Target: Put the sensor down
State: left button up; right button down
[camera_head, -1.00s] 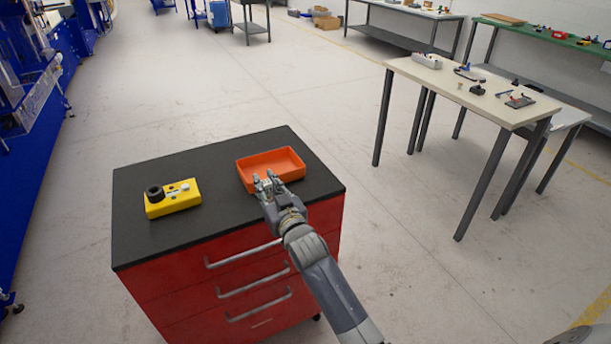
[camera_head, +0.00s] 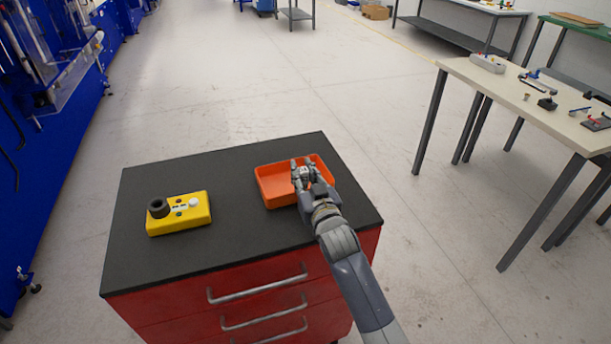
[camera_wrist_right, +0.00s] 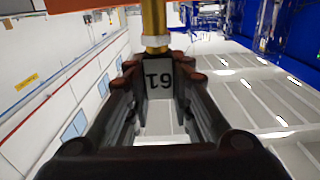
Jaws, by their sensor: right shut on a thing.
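My right gripper (camera_head: 302,164) is over the orange tray (camera_head: 262,187), with its fingertips above the inside of the tray. In the right wrist view the gripper (camera_wrist_right: 160,68) is shut on a small part, which I take to be the sensor (camera_wrist_right: 154,22). It shows a brass-coloured cylinder with a pale ring, beside a grey face with dark digits between the fingers. In the head view the sensor is too small or hidden to make out. Whether it touches the tray floor I cannot tell. My left gripper is not in view.
The tray stands on the black top (camera_head: 245,237) of a red drawer cabinet (camera_head: 190,298). A yellow box (camera_head: 180,214) with a black ring and buttons lies at the left of the top. Bare top lies between them. A cream table (camera_head: 520,100) with small parts stands at the right.

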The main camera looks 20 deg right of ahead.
jog(key=f+b, duration=0.1)
jog(key=s+a+f+b, duration=0.1)
jog(key=shift+s+f+b, duration=0.15)
jog(key=shift+s+b, duration=0.15)
jog(key=shift+w+d+f, duration=0.1)
jog(key=shift+w+f, duration=0.05)
jog(key=shift+w, duration=0.05)
jog(key=shift+w+d+f, duration=0.1)
jog(key=shift+w+d, duration=0.05)
jog(key=shift+w, duration=0.1)
jog(key=shift+s, duration=0.2)
jog(key=shift+f, duration=0.15)
jog(key=c, duration=1.4)
grip_release()
jog(key=shift+w+f, duration=0.1)
jog(key=shift+f, duration=0.05)
jog(key=shift+r, duration=0.5)
jog(key=s, duration=0.5)
jog(key=s+b, duration=0.1)
jog(key=s, duration=0.5)
jog(key=shift+s+d+f, duration=0.15)
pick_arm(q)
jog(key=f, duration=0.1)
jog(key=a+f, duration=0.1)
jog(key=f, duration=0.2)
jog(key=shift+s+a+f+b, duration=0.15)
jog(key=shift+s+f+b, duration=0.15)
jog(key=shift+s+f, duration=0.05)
pick_arm(e)
jog(key=shift+s, duration=0.4)
